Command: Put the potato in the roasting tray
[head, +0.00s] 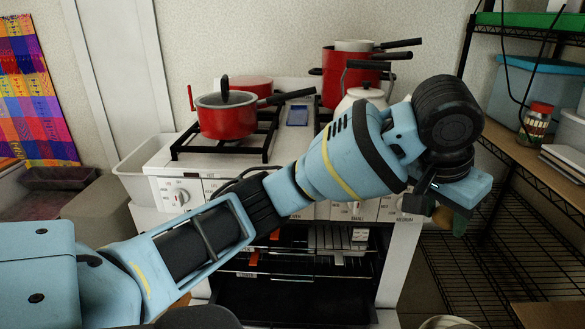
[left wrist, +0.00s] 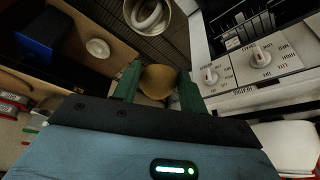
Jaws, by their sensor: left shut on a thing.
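My left arm reaches across the head view to the right, and its gripper (head: 452,208) points down beside the right front of the stove. In the left wrist view a brown, rounded potato (left wrist: 158,80) sits between the two green fingers of my left gripper (left wrist: 157,88), which is shut on it. In the head view only a small brownish part of the potato (head: 442,218) shows below the gripper. My right gripper is not in view.
A white stove (head: 160,165) carries a red pot (head: 226,118) and other cookware at the back. Its dark lower compartment (head: 290,300) faces me. A wire shelf unit (head: 560,185) stands at right.

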